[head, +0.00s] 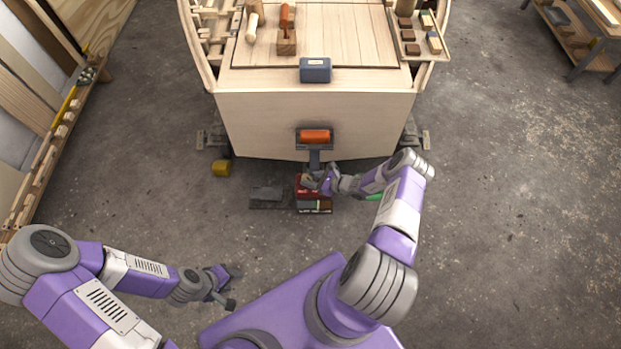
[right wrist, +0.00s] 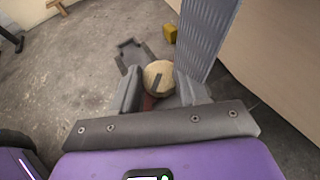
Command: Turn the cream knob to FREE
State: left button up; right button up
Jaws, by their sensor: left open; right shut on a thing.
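The cream knob (right wrist: 158,75) is a round pale disc with a dark bar mark on its face, seen in the right wrist view. My right gripper (right wrist: 160,90) has one finger on each side of it and is shut on it. In the head view the right gripper (head: 324,183) is low in front of the hull, by a red unit (head: 303,187), and the knob is hidden there. No FREE lettering can be read. My left gripper (head: 222,287) is open and empty, near my base at lower left.
A grey ribbed post (right wrist: 206,35) rises close beside the right gripper. An orange roller (head: 315,136) is on the plywood hull (head: 260,125) above. A yellow block (head: 221,168) and a dark plate (head: 268,197) lie left of the red unit. Floor at right is clear.

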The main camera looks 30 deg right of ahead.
jog(key=o, duration=1.1)
jog(key=shift+c, duration=0.2)
jog(key=p+v, duration=0.2)
jog(key=v, duration=0.4)
jog(key=shift+s+d+r, duration=0.1)
jog(key=shift+s+d, duration=0.1)
jog(key=shift+s+d+r, duration=0.15)
jog(key=shift+s+d, duration=0.1)
jog(key=shift+s, duration=0.2)
